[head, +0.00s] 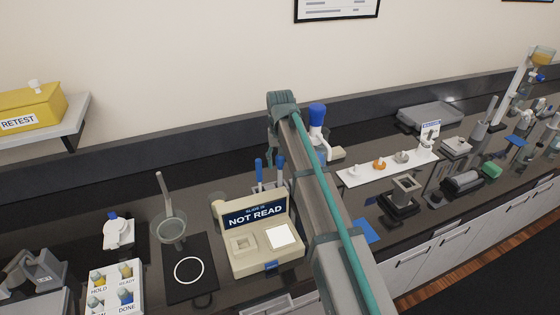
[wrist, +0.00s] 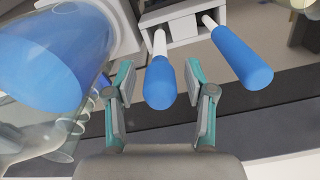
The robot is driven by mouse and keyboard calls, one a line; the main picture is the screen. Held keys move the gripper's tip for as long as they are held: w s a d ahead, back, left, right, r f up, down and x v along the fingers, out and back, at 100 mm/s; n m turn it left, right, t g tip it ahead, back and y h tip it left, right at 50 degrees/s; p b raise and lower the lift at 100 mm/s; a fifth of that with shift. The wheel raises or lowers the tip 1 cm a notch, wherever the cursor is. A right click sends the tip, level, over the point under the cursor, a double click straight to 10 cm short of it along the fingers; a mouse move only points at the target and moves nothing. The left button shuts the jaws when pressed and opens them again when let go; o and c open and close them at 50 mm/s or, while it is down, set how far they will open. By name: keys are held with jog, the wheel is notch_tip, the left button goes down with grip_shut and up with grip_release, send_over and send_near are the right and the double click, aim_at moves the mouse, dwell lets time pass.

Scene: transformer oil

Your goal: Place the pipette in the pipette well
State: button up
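Two pipettes with blue bulbs, a left one (head: 258,171) and a right one (head: 280,170), stand upright behind the beige NOT READ box in the head view. In the wrist view, one blue bulb (wrist: 160,84) lies between the fingers of my gripper (wrist: 162,98), and the other bulb (wrist: 242,57) is outside them to the right. My gripper is open, with gaps visible on both sides of the bulb. White stems run from the bulbs into a pale holder (wrist: 183,30). I cannot tell which opening is the pipette well. My arm hides part of the bench.
A large clear vessel with a blue part (wrist: 40,60) is close left of my gripper in the wrist view. The NOT READ box (head: 262,247) stands in front of the pipettes. A black pad with a white ring (head: 188,286) lies left of it. A white strip (head: 388,168) carries small items.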

notch_tip(320, 180, up, 11)
jog(key=b, duration=0.3)
jog(key=shift+r, duration=0.7)
